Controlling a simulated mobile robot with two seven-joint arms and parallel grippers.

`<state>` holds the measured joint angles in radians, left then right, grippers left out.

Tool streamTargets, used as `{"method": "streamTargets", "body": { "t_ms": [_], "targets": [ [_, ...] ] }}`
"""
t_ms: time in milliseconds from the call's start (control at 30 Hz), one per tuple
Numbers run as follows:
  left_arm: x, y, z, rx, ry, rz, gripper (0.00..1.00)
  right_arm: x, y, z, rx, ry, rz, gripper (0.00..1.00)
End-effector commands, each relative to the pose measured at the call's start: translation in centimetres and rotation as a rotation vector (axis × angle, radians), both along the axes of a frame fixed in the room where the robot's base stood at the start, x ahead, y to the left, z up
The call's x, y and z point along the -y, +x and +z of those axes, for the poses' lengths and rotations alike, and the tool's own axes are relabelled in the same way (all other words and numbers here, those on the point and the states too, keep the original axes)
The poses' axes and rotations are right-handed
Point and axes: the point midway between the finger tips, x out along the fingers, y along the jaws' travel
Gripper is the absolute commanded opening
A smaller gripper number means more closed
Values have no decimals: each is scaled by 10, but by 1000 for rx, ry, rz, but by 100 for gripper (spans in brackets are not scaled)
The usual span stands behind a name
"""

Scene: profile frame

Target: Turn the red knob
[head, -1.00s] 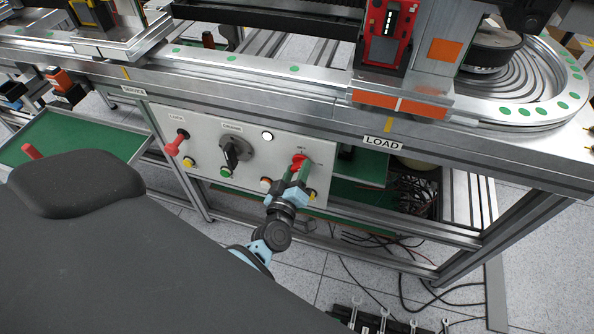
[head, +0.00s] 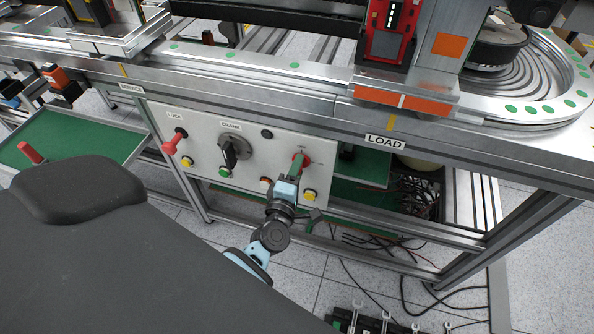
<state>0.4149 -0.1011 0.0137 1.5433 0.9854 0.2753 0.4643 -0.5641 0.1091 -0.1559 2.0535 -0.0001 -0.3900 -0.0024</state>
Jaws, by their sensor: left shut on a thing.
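The red knob (head: 306,159) is on the right part of the pale control panel (head: 205,155) under the rail. Only part of its red face shows beside my gripper's fingers. The fingers hide most of the knob's grip. The small marks around the knob are too small to read. My right gripper is not in view.
The panel also carries a red lever (head: 175,141) labelled LOCK, a black crank switch (head: 231,155), several push buttons and a dark round lamp (head: 267,134). A green tray (head: 85,140) stands at left. Cables (head: 405,195) lie below the frame at right.

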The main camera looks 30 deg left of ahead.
Motion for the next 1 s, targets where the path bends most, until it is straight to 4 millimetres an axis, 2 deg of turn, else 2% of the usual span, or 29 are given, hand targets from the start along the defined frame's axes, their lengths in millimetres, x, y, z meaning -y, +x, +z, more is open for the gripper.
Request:
{"method": "streamTargets", "body": {
  "t_ms": [633,667,800,1000],
  "targets": [
    [1,-1,-1,11,-55,-2,21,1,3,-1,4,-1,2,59],
    [1,-1,-1,11,-55,-2,45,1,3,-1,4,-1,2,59],
    [1,-1,-1,11,-54,-1,63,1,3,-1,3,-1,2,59],
    [0,0,0,12,-52,-1,65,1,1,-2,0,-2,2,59]
  ]
}}
